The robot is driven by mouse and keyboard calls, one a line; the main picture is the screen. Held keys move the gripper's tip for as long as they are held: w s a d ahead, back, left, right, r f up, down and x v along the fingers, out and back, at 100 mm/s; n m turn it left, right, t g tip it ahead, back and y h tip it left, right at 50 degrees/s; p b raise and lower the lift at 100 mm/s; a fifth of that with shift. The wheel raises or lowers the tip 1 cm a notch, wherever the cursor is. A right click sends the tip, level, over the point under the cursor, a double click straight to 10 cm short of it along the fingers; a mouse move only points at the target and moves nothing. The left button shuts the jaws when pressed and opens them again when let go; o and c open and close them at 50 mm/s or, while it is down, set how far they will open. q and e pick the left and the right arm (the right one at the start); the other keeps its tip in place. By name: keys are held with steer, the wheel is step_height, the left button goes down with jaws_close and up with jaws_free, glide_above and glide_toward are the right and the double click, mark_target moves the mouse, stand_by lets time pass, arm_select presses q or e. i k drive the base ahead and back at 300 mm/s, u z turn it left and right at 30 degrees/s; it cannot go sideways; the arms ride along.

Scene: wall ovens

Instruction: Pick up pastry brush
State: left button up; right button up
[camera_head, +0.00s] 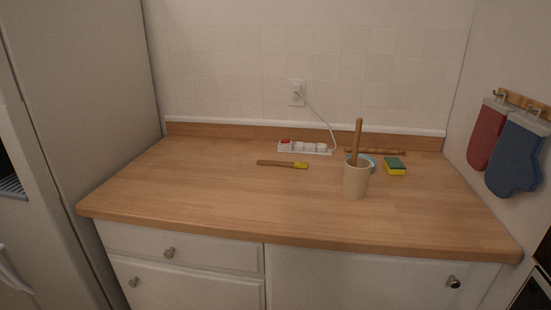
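The pastry brush (281,164) lies flat on the wooden counter, left of the beige crock. It has a brown wooden handle pointing left and a yellow head at its right end. Nothing covers it. Neither of my grippers shows in the head view.
A beige crock (355,182) with a wooden utensil (357,140) stands right of the brush. Behind are a white power strip (304,147), a blue dish (366,158), a rolling pin (375,152) and a sponge (395,166). Oven mitts (515,155) hang right. The counter's left and front (190,190) are clear.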

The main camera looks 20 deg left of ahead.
mark_target(296, 164)
steer(key=u, duration=1.8)
steer(key=i, duration=1.35)
steer(key=z, duration=1.8)
